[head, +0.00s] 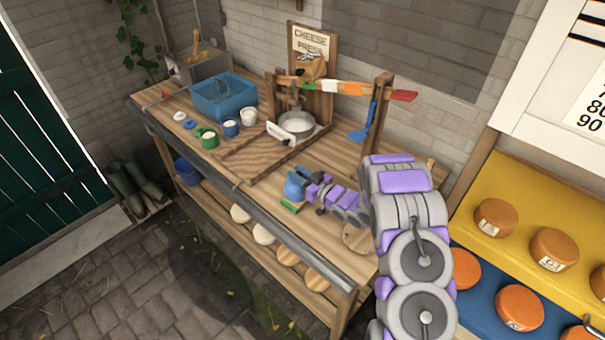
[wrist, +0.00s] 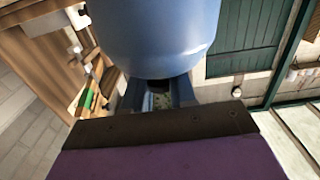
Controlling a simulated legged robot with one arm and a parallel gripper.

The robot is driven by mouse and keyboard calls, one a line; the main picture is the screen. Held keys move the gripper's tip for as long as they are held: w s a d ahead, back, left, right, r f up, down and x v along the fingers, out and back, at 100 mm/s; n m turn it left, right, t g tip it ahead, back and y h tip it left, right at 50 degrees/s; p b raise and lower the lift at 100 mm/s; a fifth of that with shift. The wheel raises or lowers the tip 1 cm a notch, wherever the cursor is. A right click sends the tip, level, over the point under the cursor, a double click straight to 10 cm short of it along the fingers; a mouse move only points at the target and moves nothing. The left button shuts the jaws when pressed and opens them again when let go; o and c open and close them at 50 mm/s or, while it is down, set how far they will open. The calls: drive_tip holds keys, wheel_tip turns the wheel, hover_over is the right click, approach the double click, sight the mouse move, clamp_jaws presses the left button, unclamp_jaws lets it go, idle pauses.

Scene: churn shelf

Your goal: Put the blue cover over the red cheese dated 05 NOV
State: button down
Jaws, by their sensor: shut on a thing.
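The blue cover (head: 295,185) is held at the end of my gripper (head: 311,190), above the front part of the wooden bench. In the wrist view, the blue cover (wrist: 152,38) fills the top middle, and my gripper (wrist: 158,95) is shut on it. Orange-red cheeses stand on the right: one cheese (head: 519,307) and another cheese (head: 461,268) are on the blue shelf. Paler orange cheeses, one cheese (head: 494,217) and a second cheese (head: 554,249), are on the yellow shelf. Their labels are too small to read, so I cannot tell which is dated 05 NOV.
A wooden post (head: 375,115) rises near my arm. Pale cheeses sit on its lower shelf. The paved floor in front is clear.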

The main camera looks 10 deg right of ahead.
drive_tip(key=shift+a, duration=0.3)
drive_tip(key=shift+d+f, duration=0.1)
drive_tip(key=shift+d, duration=0.85)
drive_tip(key=c, duration=1.1)
unclamp_jaws()
drive_tip(key=shift+d, duration=0.2)
drive_tip(key=shift+c, duration=0.2)
drive_tip(key=o, duration=0.3)
drive_tip(key=shift+a, duration=0.95)
drive_tip(key=p+v, duration=0.1)
drive_tip(key=v, duration=0.6)
drive_tip(key=d+r+m+g+h, duration=0.1)
drive_tip(key=d+r+g+h, duration=0.2)
drive_tip(key=d+r+h, duration=0.45)
drive_tip(key=s+d+r+m+g+h, duration=0.4)
drive_tip(key=s+d+r+h, duration=0.15)
drive_tip(key=s, duration=0.45)
drive_tip(key=s+a+r+g, duration=0.2)
drive_tip(key=s+a, duration=0.3)
drive_tip(key=s, duration=0.7)
drive_tip(key=s+a+r+m+g+y, duration=0.1)
drive_tip(key=s+a+r+g, duration=0.2)
drive_tip(key=s, duration=0.9)
drive_tip(key=s+a+r+m+g+y, duration=0.1)
drive_tip(key=s+a+g, duration=0.3)
drive_tip(key=s+a, duration=0.4)
drive_tip(key=s+r, duration=0.1)
drive_tip(key=s, duration=0.4)
drive_tip(key=shift+r, duration=0.2)
